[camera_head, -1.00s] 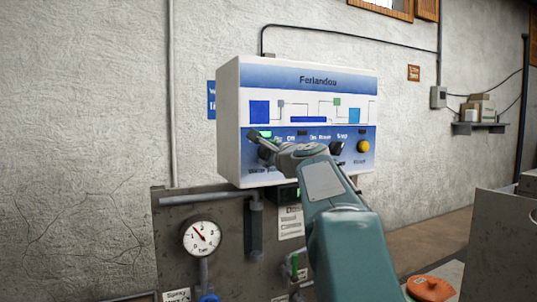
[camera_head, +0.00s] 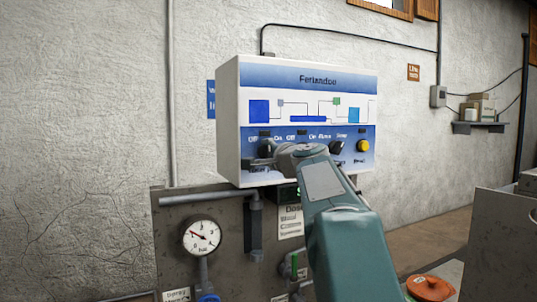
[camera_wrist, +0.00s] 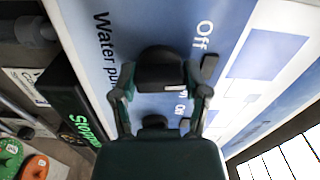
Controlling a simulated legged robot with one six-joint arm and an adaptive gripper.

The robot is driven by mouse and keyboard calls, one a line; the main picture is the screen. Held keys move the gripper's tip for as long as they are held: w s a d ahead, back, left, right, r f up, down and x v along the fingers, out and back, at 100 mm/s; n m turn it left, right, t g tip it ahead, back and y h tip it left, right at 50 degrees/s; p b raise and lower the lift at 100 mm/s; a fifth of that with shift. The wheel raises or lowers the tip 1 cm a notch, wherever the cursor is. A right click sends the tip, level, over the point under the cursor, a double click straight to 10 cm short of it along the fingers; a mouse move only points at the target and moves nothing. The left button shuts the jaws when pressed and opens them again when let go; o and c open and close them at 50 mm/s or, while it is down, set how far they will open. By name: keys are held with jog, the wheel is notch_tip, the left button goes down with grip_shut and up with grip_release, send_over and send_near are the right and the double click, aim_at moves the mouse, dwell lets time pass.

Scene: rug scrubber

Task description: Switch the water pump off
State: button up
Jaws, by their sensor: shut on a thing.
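The water pump knob (camera_wrist: 160,68) is black and sits on the white and blue control panel (camera_head: 303,78). In the wrist view, "Water pu…" is on its left, "Off" on its upper right and "On" on its lower right. My gripper (camera_wrist: 164,84) is shut around the knob, one finger on each side. In the head view my gripper (camera_head: 258,161) is at the panel's lower left. The knob's top (camera_head: 265,151) shows there, and the rest is hidden. The lamp (camera_head: 265,134) above it is dark. The knob's exact pointing is hard to read.
More black knobs and a yellow button (camera_head: 362,146) sit to the right on the panel. Below are a pressure gauge (camera_head: 202,237), pipes and a green-lettered display (camera_wrist: 82,116). A grey cabinet (camera_head: 500,240) and an orange lid (camera_head: 431,288) stand at the lower right.

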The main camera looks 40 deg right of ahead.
jog(key=shift+w+f+n, duration=0.1)
jog(key=shift+f+n, duration=0.15)
jog(key=shift+n, duration=0.85)
jog(key=shift+w+f+n, duration=0.1)
jog(key=shift+f+n, duration=0.1)
jog(key=shift+n, duration=0.9)
jog(key=o, duration=1.2)
jog(key=shift+c, duration=0.2)
jog(key=shift+s+r, duration=0.1)
jog(key=shift+r, duration=0.05)
jog(key=shift+s+a+r, duration=0.1)
jog(key=shift+s+a, duration=0.05)
jog(key=shift+s, duration=0.4)
jog(key=v, duration=1.1)
